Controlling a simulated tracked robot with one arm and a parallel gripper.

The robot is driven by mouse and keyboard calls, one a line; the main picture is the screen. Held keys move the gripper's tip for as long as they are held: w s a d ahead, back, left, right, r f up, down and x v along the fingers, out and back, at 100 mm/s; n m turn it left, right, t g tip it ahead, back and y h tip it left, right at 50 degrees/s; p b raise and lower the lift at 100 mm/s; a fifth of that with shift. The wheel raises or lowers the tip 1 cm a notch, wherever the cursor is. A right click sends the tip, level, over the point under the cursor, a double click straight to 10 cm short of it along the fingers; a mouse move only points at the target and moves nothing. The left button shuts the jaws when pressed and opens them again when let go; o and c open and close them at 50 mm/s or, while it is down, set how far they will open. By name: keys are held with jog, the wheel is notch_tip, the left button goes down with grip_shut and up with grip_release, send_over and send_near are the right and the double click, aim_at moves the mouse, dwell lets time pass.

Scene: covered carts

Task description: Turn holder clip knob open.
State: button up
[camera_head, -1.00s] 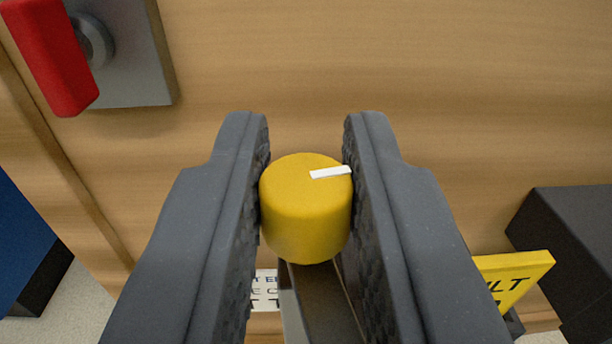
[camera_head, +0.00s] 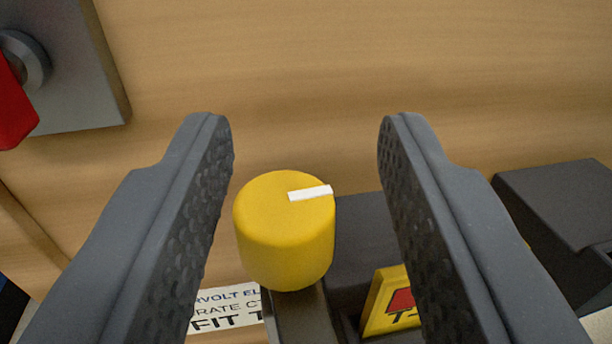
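The yellow round knob (camera_head: 284,235) sits between the fingers of my gripper (camera_head: 305,150), in the lower middle of the view. A white mark on its top points to the right and slightly up. My gripper is open, with a wide gap to the right of the knob and a narrower one to the left. The knob stands on a dark grey bar (camera_head: 305,318), part of the holder. The clip itself cannot be clearly told apart.
A wooden panel (camera_head: 310,70) fills the background. A red handle (camera_head: 14,105) on a grey metal plate (camera_head: 85,75) is at the upper left. A black block (camera_head: 565,205) is at the right. A yellow sign (camera_head: 385,300) and a white printed label (camera_head: 228,308) are low down.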

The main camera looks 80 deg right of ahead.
jog(key=shift+a, duration=0.25)
jog(key=shift+a, duration=0.2)
jog(key=s+a, duration=0.2)
jog(key=a, duration=1.1)
jog(key=shift+b, duration=0.35)
